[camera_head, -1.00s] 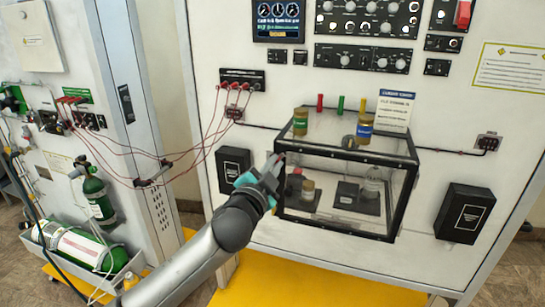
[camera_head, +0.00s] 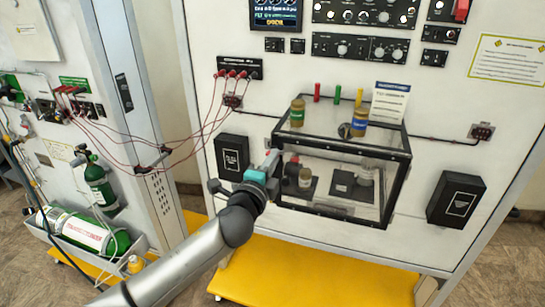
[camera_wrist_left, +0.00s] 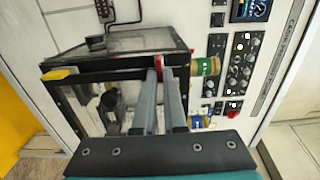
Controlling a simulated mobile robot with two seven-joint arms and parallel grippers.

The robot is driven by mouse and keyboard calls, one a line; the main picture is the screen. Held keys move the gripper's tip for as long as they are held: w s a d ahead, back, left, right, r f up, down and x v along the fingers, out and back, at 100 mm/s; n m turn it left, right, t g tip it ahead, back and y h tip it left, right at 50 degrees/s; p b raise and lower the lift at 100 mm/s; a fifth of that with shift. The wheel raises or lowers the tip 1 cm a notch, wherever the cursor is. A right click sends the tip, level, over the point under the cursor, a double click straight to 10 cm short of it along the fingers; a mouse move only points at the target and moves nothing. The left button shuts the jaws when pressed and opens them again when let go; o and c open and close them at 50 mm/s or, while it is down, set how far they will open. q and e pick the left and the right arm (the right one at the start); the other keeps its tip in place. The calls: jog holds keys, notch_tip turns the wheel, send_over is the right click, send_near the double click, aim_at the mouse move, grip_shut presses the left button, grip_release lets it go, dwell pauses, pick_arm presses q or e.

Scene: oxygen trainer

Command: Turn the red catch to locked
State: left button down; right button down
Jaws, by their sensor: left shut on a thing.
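The red catch (camera_wrist_left: 159,62) shows in the left wrist view at the edge of the clear, black-framed box (camera_wrist_left: 110,75), between the fingertips of my left gripper (camera_wrist_left: 163,72). The gripper is shut on it; the fingers hide part of the catch, and its exact angle is hard to tell. In the head view my left gripper (camera_head: 272,160) reaches the upper left front corner of the box (camera_head: 340,222). The catch is mostly hidden by the gripper there. My right gripper is not in view.
A green-labelled jar (camera_head: 297,113) and a blue-labelled jar (camera_head: 360,122) stand on the box top, close to my left gripper. Red leads (camera_head: 205,130) hang at the left. A black holder (camera_head: 232,154) is left of the box. A yellow base (camera_head: 310,272) lies below.

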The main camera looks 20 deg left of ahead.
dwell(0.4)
pick_arm(q)
jog(key=c, duration=1)
grip_release()
jog(key=shift+s, duration=0.1)
jog(key=s+b, duration=0.1)
jog(key=s, duration=0.4)
jog(key=s+d+b, duration=0.1)
jog(key=s, duration=0.4)
jog(key=s+b, duration=0.1)
jog(key=s, duration=0.4)
jog(key=shift+d, duration=0.35)
